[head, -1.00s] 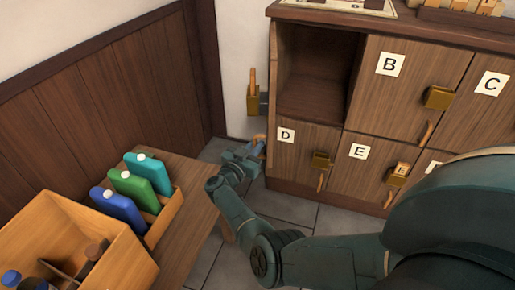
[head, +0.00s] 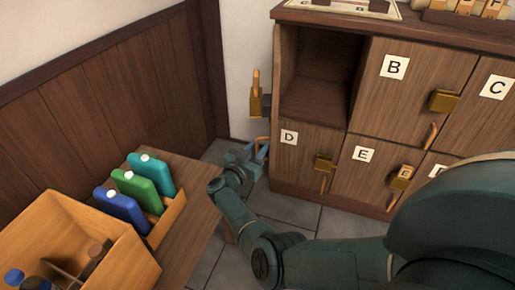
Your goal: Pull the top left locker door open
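The top left locker compartment (head: 322,80) stands open, and its dark wooden inside is visible. Its door (head: 284,65) is swung out to the left and seen nearly edge-on. A brass lock piece with an upright wooden tag (head: 256,103) sticks out on the door's outer side. My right gripper (head: 257,152) is low at the left, below that lock piece and beside door D (head: 305,150). Its fingers look apart, with nothing clearly between them. A small orange loop shows just behind the fingers. My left gripper is out of view.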

